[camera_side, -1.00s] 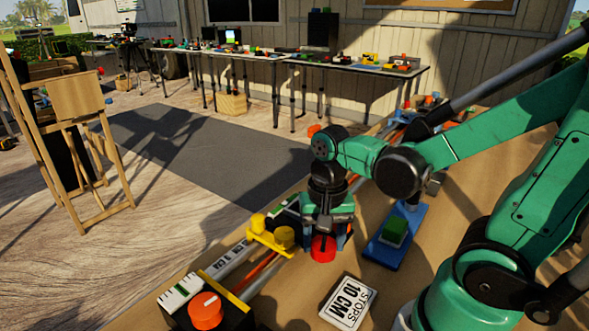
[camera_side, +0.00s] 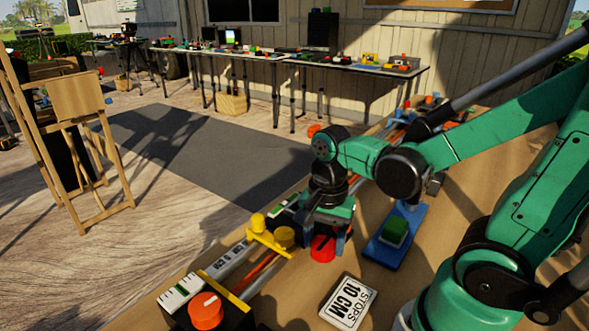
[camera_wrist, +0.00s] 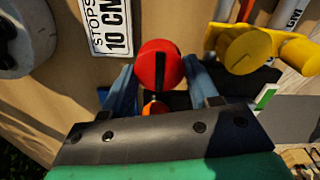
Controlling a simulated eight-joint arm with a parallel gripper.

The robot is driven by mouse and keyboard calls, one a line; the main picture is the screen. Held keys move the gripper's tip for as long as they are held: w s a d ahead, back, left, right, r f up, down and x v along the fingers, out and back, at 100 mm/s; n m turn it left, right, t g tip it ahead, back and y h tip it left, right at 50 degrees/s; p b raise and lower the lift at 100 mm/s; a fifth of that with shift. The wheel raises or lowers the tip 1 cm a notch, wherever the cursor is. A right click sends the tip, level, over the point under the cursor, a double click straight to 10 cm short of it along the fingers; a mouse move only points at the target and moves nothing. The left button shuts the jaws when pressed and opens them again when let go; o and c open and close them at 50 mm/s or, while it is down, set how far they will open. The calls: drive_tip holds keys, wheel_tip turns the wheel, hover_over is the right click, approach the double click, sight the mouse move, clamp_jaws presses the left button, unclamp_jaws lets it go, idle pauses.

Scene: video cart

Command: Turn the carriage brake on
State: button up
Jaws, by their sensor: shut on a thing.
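The red round knob (camera_side: 322,250), which I take to be the carriage brake, sits by the rail in the side view, with a dark line across its face. In the wrist view the red knob (camera_wrist: 160,68) lies between the tips of two blue fingers, its dark line running nearly upright in the picture. My gripper (camera_side: 325,238) points down and is shut on this knob. Its fingers hide part of the knob's sides.
A yellow clamp (camera_side: 270,237) with round knobs is close left of the knob. A green button on a blue base (camera_side: 376,252) stands to the right. A "STOPS 10 CM" plate (camera_side: 349,302) lies in front. An orange dial (camera_side: 206,311) is at lower left.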

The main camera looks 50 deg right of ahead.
sight(320, 242)
drive_tip(key=o, duration=1)
drive_tip(key=shift+r, duration=2.8)
drive_tip(key=shift+w+a+n+t, duration=0.15)
drive_tip(key=shift+n+t, duration=0.1)
drive_tip(key=shift+n, duration=0.25)
drive_tip(key=shift+w+n+t, duration=0.15)
drive_tip(key=shift+n+t, duration=0.1)
drive_tip(key=shift+n, duration=0.25)
drive_tip(key=w+n+t, duration=0.1)
drive_tip(key=n+t, duration=0.1)
drive_tip(key=n, duration=0.2)
drive_tip(key=w+a+n+t, duration=0.1)
drive_tip(key=n+t, duration=0.1)
drive_tip(key=n, duration=0.2)
drive_tip(key=w+a+r+n+t, duration=0.1)
drive_tip(key=w+n+t, duration=0.1)
drive_tip(key=n, duration=0.3)
drive_tip(key=shift+a, duration=0.1)
